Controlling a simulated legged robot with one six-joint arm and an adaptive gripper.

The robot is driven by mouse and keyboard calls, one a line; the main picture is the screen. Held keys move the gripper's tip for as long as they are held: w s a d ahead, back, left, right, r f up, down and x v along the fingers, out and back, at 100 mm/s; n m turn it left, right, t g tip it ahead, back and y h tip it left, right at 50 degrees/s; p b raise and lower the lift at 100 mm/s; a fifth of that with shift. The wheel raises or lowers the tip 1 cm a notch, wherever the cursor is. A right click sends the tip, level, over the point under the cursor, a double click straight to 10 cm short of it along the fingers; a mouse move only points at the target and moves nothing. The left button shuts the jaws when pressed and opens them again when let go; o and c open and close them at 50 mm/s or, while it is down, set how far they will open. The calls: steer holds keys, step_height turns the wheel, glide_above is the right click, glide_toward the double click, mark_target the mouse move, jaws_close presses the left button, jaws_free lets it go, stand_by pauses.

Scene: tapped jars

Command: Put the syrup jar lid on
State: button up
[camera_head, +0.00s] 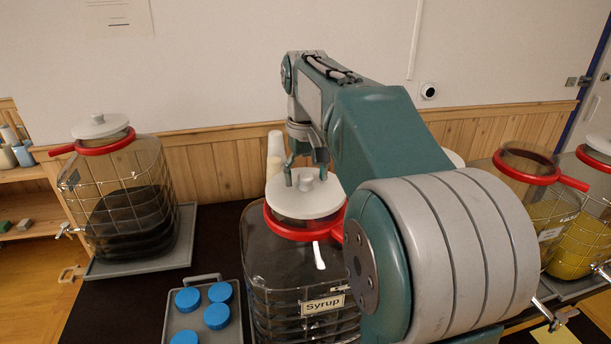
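The syrup jar (282,285) is a clear ribbed jar with dark contents, a "Syrup" label (323,305) and a red neck ring (284,229). A gap shows between the fingers and the knob. My arm hides the jar's right side.
A lidded jar (130,200) stands on a grey tray at left. Several blue caps (217,316) lie on a tray in front. At right stand an open-topped jar (525,205) and a jar with yellow contents (575,250).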

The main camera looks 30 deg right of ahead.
step_height(320, 180, up, 12)
stand_by(0.7)
steer(key=shift+a+f, duration=0.1)
stand_by(1.0)
steer(key=s+a+f+n+t, duration=0.1)
steer(key=s+a+f+t, duration=0.1)
steer(key=s+a+f, duration=0.4)
steer(key=s+a+f+n+t, duration=0.1)
steer(key=s+a+f+t, duration=0.2)
steer(key=s+f, duration=1)
steer(key=a+f, duration=0.2)
steer(key=a, duration=0.1)
steer(key=shift+a+t, duration=0.25)
steer(key=shift+t, duration=0.05)
